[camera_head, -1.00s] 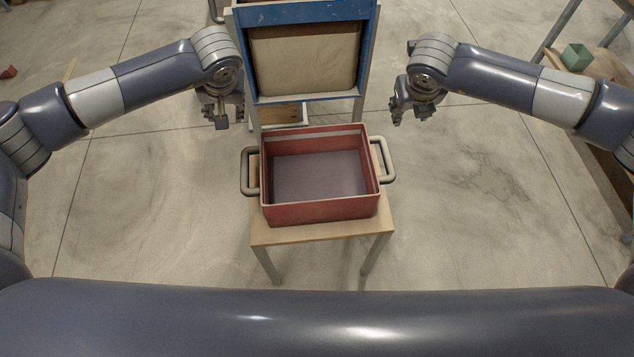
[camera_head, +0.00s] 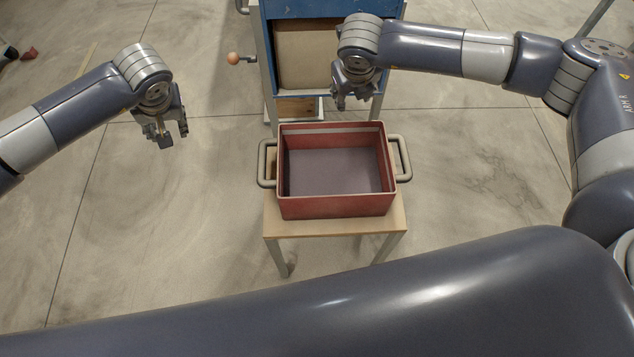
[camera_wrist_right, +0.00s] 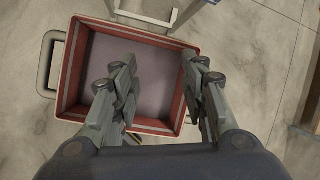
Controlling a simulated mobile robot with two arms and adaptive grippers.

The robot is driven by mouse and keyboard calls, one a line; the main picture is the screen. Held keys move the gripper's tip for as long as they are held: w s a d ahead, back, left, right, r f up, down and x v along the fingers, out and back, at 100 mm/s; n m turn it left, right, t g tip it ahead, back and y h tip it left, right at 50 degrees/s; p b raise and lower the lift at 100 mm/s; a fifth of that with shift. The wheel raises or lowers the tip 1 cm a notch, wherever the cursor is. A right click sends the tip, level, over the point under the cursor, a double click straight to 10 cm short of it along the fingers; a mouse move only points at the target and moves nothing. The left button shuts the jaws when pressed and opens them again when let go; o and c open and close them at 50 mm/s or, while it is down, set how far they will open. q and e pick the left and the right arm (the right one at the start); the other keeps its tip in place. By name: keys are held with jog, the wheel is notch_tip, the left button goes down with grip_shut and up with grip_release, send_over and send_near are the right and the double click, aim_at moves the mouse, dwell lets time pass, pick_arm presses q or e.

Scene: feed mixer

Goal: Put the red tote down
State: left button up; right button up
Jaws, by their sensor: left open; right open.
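The red tote (camera_head: 337,207) stands upright on a small wooden-topped stand (camera_head: 335,226). It looks empty, with a grey floor and a grey handle on each side. My left gripper (camera_head: 171,138) is open and empty, well to the left of the tote above the floor. My right gripper (camera_head: 356,98) is open and empty, above the tote's far side in the head view. In the right wrist view the open fingers (camera_wrist_right: 160,98) hang over the tote (camera_wrist_right: 77,60), hiding part of its inside. Neither gripper touches the handles.
A blue-framed machine (camera_head: 318,10) with a beige panel stands just behind the tote. A crank with an orange knob (camera_head: 233,58) sticks out at its left. A small reddish object (camera_head: 30,53) lies far left. The floor left and right of the stand is clear.

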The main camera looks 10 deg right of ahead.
pick_arm(q)
jog(key=shift+s+a, duration=0.2)
jog(key=shift+a, duration=0.1)
pick_arm(e)
jog(key=v, duration=1.2)
jog(key=shift+d, duration=0.1)
